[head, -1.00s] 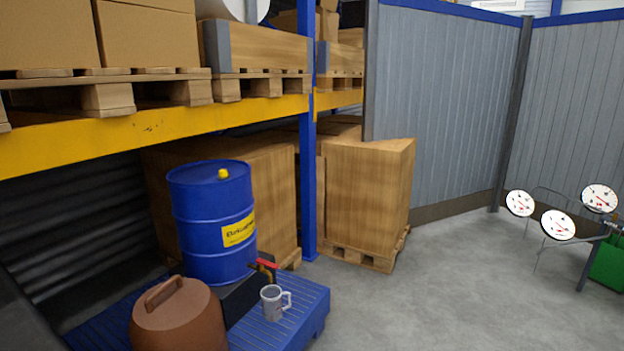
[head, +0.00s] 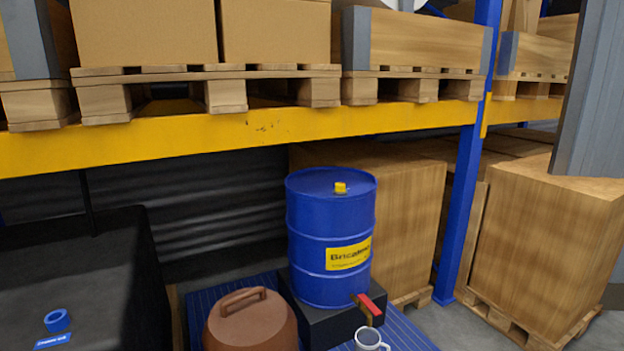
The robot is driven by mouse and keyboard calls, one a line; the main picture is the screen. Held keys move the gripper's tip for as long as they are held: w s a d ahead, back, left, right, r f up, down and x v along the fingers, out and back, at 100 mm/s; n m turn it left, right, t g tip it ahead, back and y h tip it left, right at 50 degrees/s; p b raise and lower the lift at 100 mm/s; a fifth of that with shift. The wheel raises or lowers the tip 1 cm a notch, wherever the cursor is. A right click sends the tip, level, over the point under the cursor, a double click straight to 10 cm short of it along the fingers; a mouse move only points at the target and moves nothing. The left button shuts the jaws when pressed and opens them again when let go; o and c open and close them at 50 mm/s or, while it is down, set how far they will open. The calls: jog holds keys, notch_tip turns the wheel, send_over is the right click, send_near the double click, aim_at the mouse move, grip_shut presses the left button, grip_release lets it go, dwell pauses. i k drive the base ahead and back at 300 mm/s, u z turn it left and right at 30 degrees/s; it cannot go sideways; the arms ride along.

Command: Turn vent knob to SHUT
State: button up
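No vent knob that I can make out as such is in the head view. A blue drum (head: 328,235) with a yellow cap (head: 340,188) on top and a yellow label stands on a black block (head: 312,325). A red-handled tap (head: 368,306) sticks out at the drum's lower front. A small blue ring-shaped part (head: 57,320) sits on a black box (head: 95,265) at the lower left, with a blue label below it too small to read surely. My gripper is not in view.
A brown lidded pot (head: 250,325) and a grey mug (head: 369,340) stand by the drum on a blue slatted platform (head: 408,333). A yellow rack beam (head: 240,130) with boxes on pallets runs above. A blue post (head: 461,200) and a large wooden crate (head: 545,255) stand at right.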

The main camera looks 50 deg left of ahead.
aim_at(341, 187)
jog(key=u, duration=0.55)
jog(key=i, duration=0.9)
jog(key=u, duration=1.1)
jog(key=i, duration=0.7)
jog(key=u, duration=0.35)
